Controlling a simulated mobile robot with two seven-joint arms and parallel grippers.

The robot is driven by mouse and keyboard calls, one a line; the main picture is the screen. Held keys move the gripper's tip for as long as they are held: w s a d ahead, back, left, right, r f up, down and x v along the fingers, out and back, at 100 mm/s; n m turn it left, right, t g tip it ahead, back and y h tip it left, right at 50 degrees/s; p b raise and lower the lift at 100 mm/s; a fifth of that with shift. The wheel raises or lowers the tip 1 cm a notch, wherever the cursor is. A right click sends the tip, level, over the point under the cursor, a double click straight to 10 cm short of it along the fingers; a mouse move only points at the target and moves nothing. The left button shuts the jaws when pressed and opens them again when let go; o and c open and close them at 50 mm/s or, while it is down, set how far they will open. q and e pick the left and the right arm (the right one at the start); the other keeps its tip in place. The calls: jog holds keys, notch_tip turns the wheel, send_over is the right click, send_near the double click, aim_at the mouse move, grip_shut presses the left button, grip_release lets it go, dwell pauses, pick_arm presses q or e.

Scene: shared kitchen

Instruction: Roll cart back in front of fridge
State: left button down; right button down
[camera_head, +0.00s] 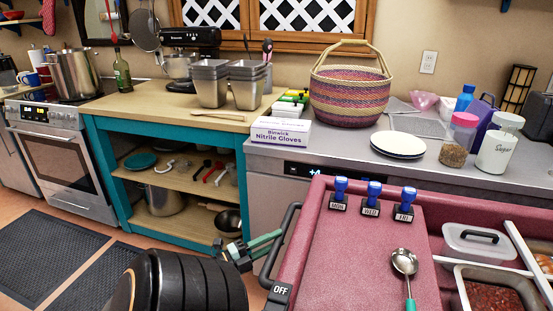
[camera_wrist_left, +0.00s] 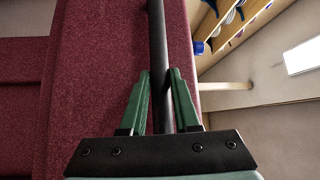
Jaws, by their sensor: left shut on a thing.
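The cart (camera_head: 340,240) is maroon and stands close in front of me at the lower right in the head view. A black handle (camera_head: 278,245) runs along its left side. My left gripper (camera_head: 264,242) has its green fingers shut around this handle. In the left wrist view the handle (camera_wrist_left: 158,40) passes between the two fingers, beside the cart's maroon side (camera_wrist_left: 90,80). My right gripper is out of view.
On the cart are stamps (camera_head: 372,195), a ladle (camera_head: 405,263) and food containers (camera_head: 480,243). Behind it runs a counter (camera_head: 345,160) with a glove box (camera_head: 280,132) and basket. A teal shelf unit (camera_head: 105,160) and oven (camera_head: 65,165) stand left. Floor with dark mats (camera_head: 50,255) is clear there.

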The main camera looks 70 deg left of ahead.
pick_arm(q)
jog(key=shift+w+a+r, duration=0.15)
jog(key=shift+w+r, duration=0.1)
jog(key=shift+r, duration=0.3)
jog(key=c, duration=1)
grip_release()
jog(key=o, duration=0.3)
jog(key=shift+f, duration=0.2)
jog(key=shift+o, duration=0.2)
jog(key=shift+s+f, duration=0.1)
jog(key=shift+f, duration=0.05)
jog(key=s+d+f+b, duration=0.1)
jog(key=s, duration=1.1)
jog(key=shift+s+f, duration=0.15)
jog(key=shift+f, duration=0.15)
jog(key=shift+d, duration=0.1)
